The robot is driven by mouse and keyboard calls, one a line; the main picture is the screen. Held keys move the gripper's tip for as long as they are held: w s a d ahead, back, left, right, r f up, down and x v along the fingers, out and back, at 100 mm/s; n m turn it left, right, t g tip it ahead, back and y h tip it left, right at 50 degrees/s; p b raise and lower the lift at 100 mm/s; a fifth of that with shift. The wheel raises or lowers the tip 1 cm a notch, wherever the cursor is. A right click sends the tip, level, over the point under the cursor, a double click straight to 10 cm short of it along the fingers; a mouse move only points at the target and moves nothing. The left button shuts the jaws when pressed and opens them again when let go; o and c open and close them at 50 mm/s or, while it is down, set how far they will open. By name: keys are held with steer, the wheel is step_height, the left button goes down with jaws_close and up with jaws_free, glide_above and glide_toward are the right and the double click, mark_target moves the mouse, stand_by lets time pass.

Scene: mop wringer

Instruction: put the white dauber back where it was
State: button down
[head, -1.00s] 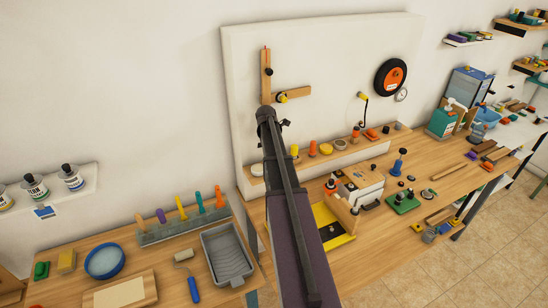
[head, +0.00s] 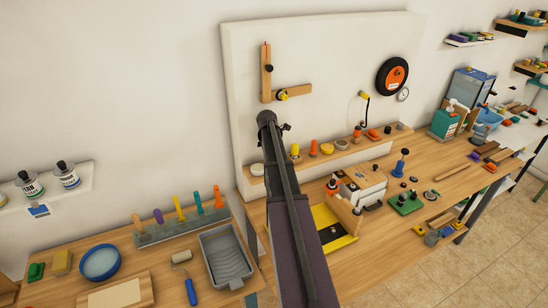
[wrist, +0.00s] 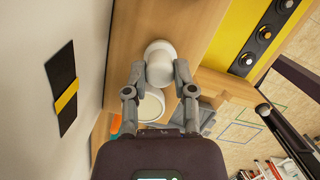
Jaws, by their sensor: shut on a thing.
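In the wrist view my gripper (wrist: 159,75) is shut on the white dauber (wrist: 159,52), whose rounded white end shows between and just beyond the fingertips. A pale round piece with a rim (wrist: 150,106) shows below it, between the fingers; I cannot tell if it is separate from the dauber. In the head view my arm hides the gripper and the dauber. A low white round piece (head: 257,170) sits at the left end of the wooden ledge (head: 352,150) on the white panel, left of my arm.
The ledge carries several coloured pieces, including an orange one (head: 313,148) and a yellow disc (head: 326,148). A grey paint tray (head: 228,256) lies on the left bench.

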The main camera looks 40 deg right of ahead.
steer(key=shift+f, duration=0.15)
steer(key=shift+c, duration=2.2)
jaws_free()
steer(key=shift+r, duration=0.25)
steer(key=p+v, duration=0.7)
steer(key=shift+r, duration=0.2)
steer(key=s+a+m, duration=0.5)
steer(key=a+m, duration=0.1)
steer(key=a, duration=0.8)
steer(key=s+a+m+y, duration=0.1)
steer(key=s+a+m, duration=0.5)
steer(key=a, duration=0.7)
steer(key=s+a+m+y, duration=0.1)
steer(key=s+a+m, duration=0.4)
steer(key=a, duration=0.9)
steer(key=shift+s+a+f+m, duration=0.2)
steer(key=shift+s+a+m, duration=0.15)
steer(key=shift+m, duration=0.85)
